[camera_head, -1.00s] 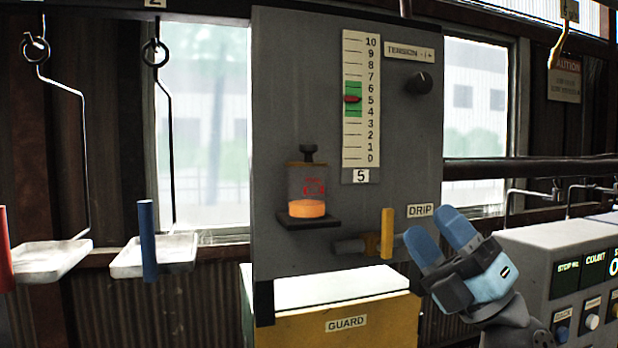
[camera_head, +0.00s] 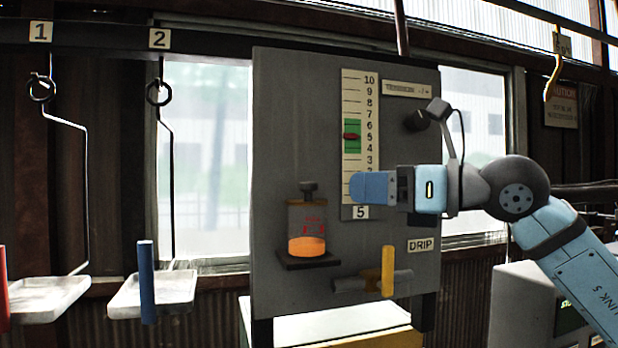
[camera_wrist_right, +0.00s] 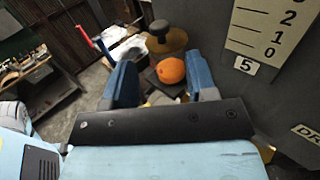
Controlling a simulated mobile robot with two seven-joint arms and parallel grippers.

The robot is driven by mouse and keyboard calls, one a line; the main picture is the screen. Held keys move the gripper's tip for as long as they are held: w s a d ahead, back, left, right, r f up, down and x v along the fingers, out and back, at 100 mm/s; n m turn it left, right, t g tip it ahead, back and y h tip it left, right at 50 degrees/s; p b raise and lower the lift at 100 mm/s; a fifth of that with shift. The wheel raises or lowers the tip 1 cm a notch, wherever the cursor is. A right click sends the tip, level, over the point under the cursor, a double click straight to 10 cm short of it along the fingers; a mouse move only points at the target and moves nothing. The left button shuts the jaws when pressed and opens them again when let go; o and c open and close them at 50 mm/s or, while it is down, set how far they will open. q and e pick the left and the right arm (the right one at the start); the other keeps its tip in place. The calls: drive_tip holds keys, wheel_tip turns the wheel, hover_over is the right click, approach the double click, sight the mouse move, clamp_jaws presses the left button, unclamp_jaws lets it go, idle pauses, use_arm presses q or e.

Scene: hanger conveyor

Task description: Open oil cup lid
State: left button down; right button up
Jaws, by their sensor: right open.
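The oil cup (camera_head: 307,228) is a small clear cup with orange oil in its lower part, standing on a dark shelf on the grey panel. My left gripper is not in view.
A yellow drip valve handle (camera_head: 388,270) sticks out below and right of the cup. The tension scale (camera_head: 360,120) and a dark knob (camera_head: 416,120) are above. Two white hanging trays (camera_head: 155,290) are at left, with a blue post (camera_head: 147,282) and a red post.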

sight(312, 183)
drive_tip(key=p+x, duration=0.2)
drive_tip(key=x, duration=0.7)
drive_tip(key=shift+a+r+p, duration=0.1)
drive_tip(key=shift+p, duration=0.3)
drive_tip(key=shift+w+a, duration=0.1)
drive_tip(key=shift+a, duration=0.15)
drive_tip(key=shift+c, duration=0.5)
drive_tip(key=c, duration=0.8)
